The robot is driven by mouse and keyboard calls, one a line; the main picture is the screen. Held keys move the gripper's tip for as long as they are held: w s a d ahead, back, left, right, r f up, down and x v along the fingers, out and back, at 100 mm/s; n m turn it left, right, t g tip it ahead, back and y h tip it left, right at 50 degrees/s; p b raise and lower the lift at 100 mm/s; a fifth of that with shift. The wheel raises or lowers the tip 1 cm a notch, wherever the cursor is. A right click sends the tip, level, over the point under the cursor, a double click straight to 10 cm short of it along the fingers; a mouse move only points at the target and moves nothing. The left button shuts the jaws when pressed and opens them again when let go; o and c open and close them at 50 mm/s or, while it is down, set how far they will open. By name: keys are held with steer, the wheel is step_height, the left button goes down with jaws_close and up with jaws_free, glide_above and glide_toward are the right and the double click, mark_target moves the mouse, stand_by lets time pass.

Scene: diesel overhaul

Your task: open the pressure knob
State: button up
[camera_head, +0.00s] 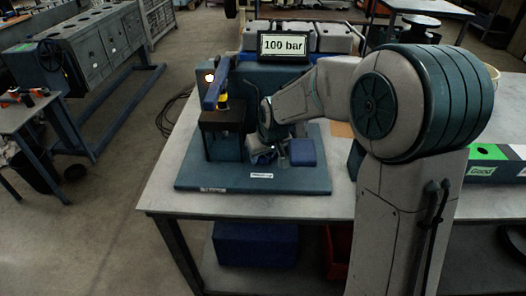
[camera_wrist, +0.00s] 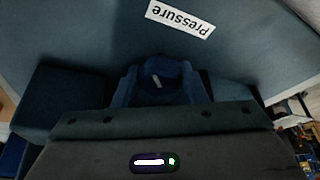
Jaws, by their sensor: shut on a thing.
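The pressure knob (camera_wrist: 165,66) is dark blue with a short white mark, in the wrist view's middle, between the fingers of my gripper (camera_wrist: 158,80). The fingers touch its sides and are shut on it. A white "Pressure" label (camera_wrist: 181,18) reads upside down above it, on a dark teal panel. In the head view my gripper (camera_head: 266,153) is low at the front of the test stand (camera_head: 285,78), and the knob is hidden there. A display (camera_head: 285,45) on top of the stand reads "100 bar".
The stand's teal base plate (camera_head: 227,180) lies on a grey table (camera_head: 172,196). A blue lever (camera_head: 216,86) and a lit lamp (camera_head: 209,77) are left of my arm. A blue block (camera_head: 301,152) is just right of my gripper. A green "Good" box (camera_head: 487,154) is at the right.

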steer(key=shift+n, duration=0.5)
steer(key=o, duration=1)
